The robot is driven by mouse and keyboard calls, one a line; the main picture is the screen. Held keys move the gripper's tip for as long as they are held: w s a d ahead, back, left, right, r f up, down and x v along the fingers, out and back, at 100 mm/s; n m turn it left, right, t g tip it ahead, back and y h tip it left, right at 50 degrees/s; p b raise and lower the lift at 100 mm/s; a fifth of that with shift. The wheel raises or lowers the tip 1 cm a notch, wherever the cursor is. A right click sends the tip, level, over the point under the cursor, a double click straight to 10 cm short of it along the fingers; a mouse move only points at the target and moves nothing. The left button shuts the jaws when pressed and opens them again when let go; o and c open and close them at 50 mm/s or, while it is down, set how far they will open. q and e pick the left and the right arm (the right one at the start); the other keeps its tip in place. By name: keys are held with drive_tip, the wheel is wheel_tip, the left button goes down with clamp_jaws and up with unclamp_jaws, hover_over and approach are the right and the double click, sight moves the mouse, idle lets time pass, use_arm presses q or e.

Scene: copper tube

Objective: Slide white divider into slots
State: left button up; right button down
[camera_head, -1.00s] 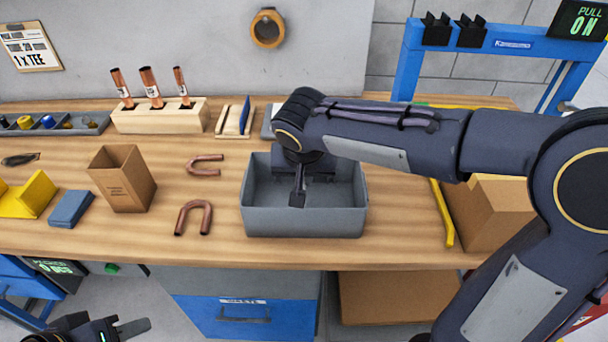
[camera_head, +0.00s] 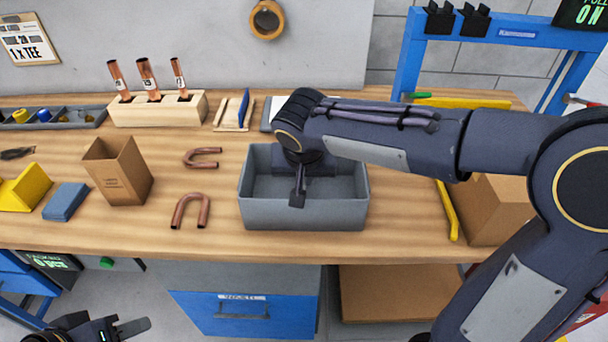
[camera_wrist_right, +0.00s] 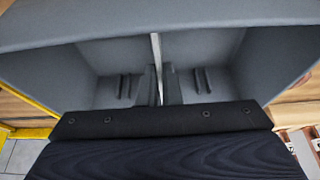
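The grey bin (camera_head: 304,215) stands on the workbench near the middle of the head view. My right gripper (camera_head: 298,192) reaches down into it from above. In the right wrist view, the fingers of my right gripper (camera_wrist_right: 161,90) are close on either side of a thin pale strip, the white divider (camera_wrist_right: 156,50), seen edge-on. In the head view the divider is hidden. Dark paired ribs (camera_wrist_right: 203,82) show inside the bin; whether the divider sits in slots cannot be told. My left gripper (camera_head: 118,330) is low at the bottom left, away from the bench and partly cut off.
Copper U-bends (camera_head: 190,210) and a cardboard box (camera_head: 118,170) lie left of the bin. A wooden block (camera_head: 158,108) with copper tubes stands behind. A larger carton (camera_head: 495,210) and a yellow strip (camera_head: 447,212) are to the right. My right arm crosses above the bench.

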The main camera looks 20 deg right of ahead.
drive_tip(key=shift+f+b, duration=0.75)
drive_tip(key=shift+f, duration=0.2)
drive_tip(key=c, duration=1.5)
unclamp_jaws()
drive_tip(key=shift+r, duration=0.1)
drive_tip(key=shift+c, duration=0.2)
drive_tip(key=v, duration=0.7)
drive_tip(key=shift+s+r+p, duration=0.2)
drive_tip(key=shift+r+p, duration=0.15)
